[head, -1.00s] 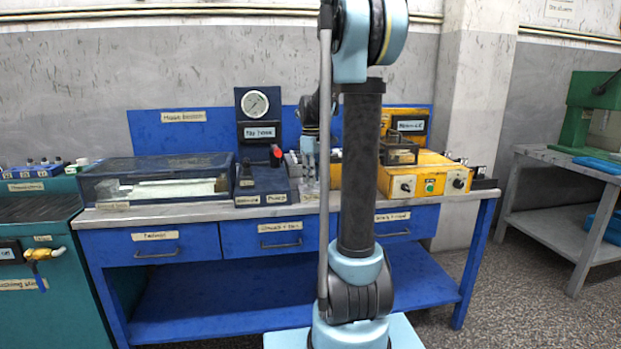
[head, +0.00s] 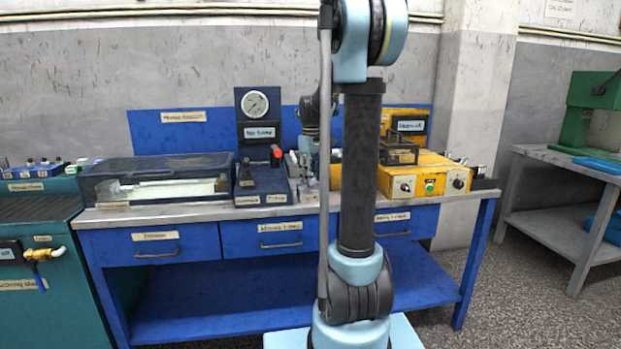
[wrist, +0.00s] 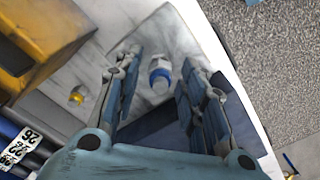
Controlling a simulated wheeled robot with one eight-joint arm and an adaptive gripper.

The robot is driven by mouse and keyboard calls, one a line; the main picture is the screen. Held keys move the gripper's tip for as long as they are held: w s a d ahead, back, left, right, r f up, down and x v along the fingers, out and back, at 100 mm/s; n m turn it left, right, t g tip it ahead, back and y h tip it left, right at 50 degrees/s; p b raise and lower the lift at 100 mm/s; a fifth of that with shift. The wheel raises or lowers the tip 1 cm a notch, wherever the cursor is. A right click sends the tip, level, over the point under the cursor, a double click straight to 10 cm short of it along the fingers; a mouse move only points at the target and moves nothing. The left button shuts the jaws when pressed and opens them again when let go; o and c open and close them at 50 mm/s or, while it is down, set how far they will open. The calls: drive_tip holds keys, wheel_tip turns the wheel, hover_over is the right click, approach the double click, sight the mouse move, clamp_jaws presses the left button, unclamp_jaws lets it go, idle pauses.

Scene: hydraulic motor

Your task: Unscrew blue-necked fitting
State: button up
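The blue-necked fitting (wrist: 160,75) shows in the wrist view as a pale metal piece with a blue band, on a worn light metal surface. My gripper (wrist: 161,64) is open, with one finger on each side of the fitting. A gap shows between the fitting and each finger, and I see no contact. In the head view my gripper (head: 308,168) is low over the middle of the bench, right of the gauge stand. The fitting cannot be made out there.
A dark blue gauge stand (head: 262,180) is left of my gripper, and a yellow control box (head: 428,178) is to the right. A clear-lidded case (head: 155,180) is farther left. A small yellow-ringed part (wrist: 77,95) lies left of the fingers in the wrist view.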

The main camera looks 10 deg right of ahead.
drive_tip(key=m, duration=0.6)
idle(0.3)
drive_tip(key=m, duration=0.6)
drive_tip(key=shift+m, duration=0.3)
drive_tip(key=m, duration=0.4)
drive_tip(key=m, duration=0.2)
drive_tip(key=shift+m, duration=0.3)
drive_tip(key=m, duration=0.6)
drive_tip(key=shift+m, duration=0.3)
drive_tip(key=shift+c, duration=0.6)
